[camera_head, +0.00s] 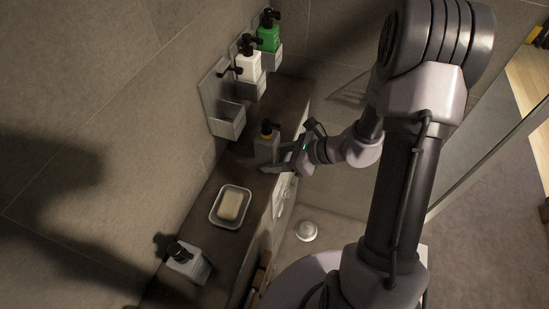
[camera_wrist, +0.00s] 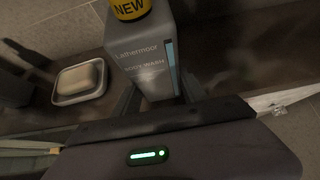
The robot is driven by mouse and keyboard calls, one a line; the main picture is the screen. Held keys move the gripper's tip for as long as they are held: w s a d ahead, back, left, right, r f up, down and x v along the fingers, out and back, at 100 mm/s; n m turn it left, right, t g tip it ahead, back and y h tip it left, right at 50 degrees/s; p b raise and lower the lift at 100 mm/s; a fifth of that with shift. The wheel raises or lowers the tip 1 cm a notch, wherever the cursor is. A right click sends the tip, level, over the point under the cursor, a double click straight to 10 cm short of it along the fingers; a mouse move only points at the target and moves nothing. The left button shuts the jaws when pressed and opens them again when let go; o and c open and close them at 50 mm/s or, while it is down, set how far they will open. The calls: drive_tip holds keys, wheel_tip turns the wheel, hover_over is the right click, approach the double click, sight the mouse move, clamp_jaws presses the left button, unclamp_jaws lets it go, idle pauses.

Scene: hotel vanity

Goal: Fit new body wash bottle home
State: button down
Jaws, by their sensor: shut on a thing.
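The new body wash bottle (camera_head: 266,150) is grey with a black pump and a yellow collar. It stands roughly upright at the ledge, and I cannot tell whether its base touches. In the wrist view the bottle (camera_wrist: 147,62) shows a "NEW" band and the word "Lathermoor". My gripper (camera_head: 277,160) is shut on the bottle from the right. An empty grey wall holder (camera_head: 228,122) is up and left of the bottle. Beside it, holders on the wall carry a white bottle (camera_head: 249,66) and a green bottle (camera_head: 268,38).
A soap dish (camera_head: 217,217) with a soap bar (camera_head: 230,206) lies on the dark ledge (camera_head: 205,247); the dish also shows in the wrist view (camera_wrist: 62,99). Ledge between dish and holders looks clear.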

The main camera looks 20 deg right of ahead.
drive_tip(key=shift+f, duration=0.15)
drive_tip(key=c, duration=0.6)
unclamp_jaws()
